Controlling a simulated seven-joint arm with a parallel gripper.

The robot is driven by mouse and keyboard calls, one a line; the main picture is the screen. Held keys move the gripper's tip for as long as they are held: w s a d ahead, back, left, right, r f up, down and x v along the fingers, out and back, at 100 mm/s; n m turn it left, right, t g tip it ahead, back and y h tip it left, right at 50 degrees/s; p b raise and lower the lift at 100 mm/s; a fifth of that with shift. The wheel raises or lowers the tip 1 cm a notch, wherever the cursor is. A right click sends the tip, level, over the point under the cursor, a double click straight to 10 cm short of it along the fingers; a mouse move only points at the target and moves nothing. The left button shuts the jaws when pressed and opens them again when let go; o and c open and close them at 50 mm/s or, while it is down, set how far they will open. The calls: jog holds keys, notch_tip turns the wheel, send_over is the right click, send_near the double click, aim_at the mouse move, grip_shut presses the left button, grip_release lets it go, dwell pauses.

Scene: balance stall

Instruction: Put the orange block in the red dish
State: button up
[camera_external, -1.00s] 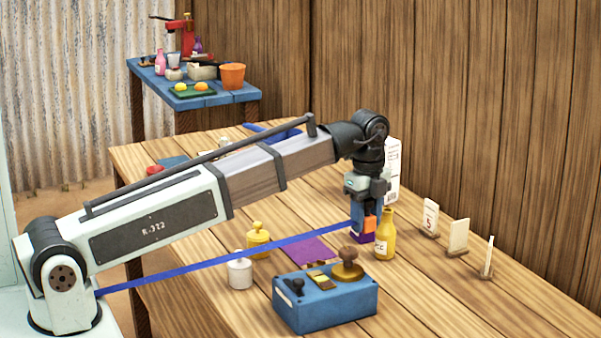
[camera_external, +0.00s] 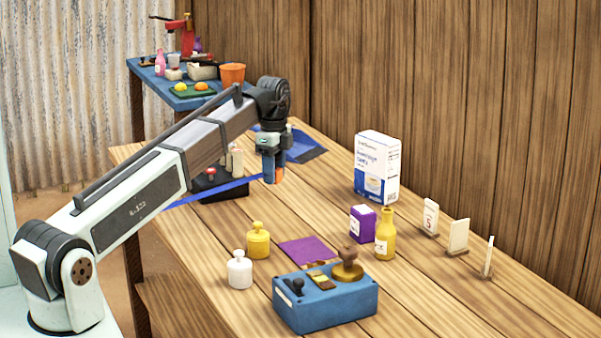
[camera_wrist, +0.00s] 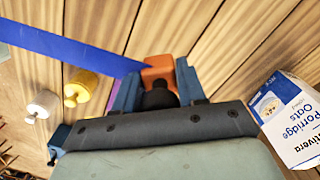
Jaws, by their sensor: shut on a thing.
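My gripper (camera_external: 273,177) is shut on the orange block (camera_external: 279,174) and holds it over the back-left part of the table. In the wrist view the orange block (camera_wrist: 158,74) sits between the two blue fingers of my gripper (camera_wrist: 157,90). The red dish is not clearly visible now; my arm covers the table's far left part.
A black stand (camera_external: 228,190) with small pale pieces is left of my gripper. A blue strip (camera_external: 235,187) runs left from the gripper. An oats box (camera_external: 377,166), purple box (camera_external: 362,224), yellow bottle (camera_external: 385,237) and blue stamp box (camera_external: 325,303) stand to the right.

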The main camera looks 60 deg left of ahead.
jog(key=s+a+n, duration=0.1)
jog(key=s+a, duration=0.1)
jog(key=a, duration=0.3)
jog(key=s+a+n, duration=0.1)
jog(key=s+a, duration=0.2)
jog(key=a, duration=0.3)
jog(key=s+a, duration=0.3)
jog(key=a, duration=0.2)
jog(key=shift+s+a+r+n, duration=0.25)
jog(key=shift+a+r+n, duration=0.05)
jog(key=shift+a+n, duration=0.1)
jog(key=s+a+r+n, duration=0.15)
jog(key=s+a, duration=0.45)
jog(key=a, duration=0.6)
jog(key=s+a+n, duration=0.2)
jog(key=s+a, duration=0.4)
jog(key=a, duration=0.6)
jog(key=shift+w+d+f, duration=0.1)
jog(key=shift+f, duration=2.3)
jog(key=shift+w+f, duration=0.1)
jog(key=shift+f, duration=2.25)
jog(key=shift+f, duration=0.6)
jog(key=o, duration=1)
jog(key=shift+s+d+f, duration=0.1)
jog(key=shift+c, duration=0.2)
jog(key=shift+o, duration=0.5)
notch_tip(320, 180, up, 13)
jog(key=shift+r, duration=0.2)
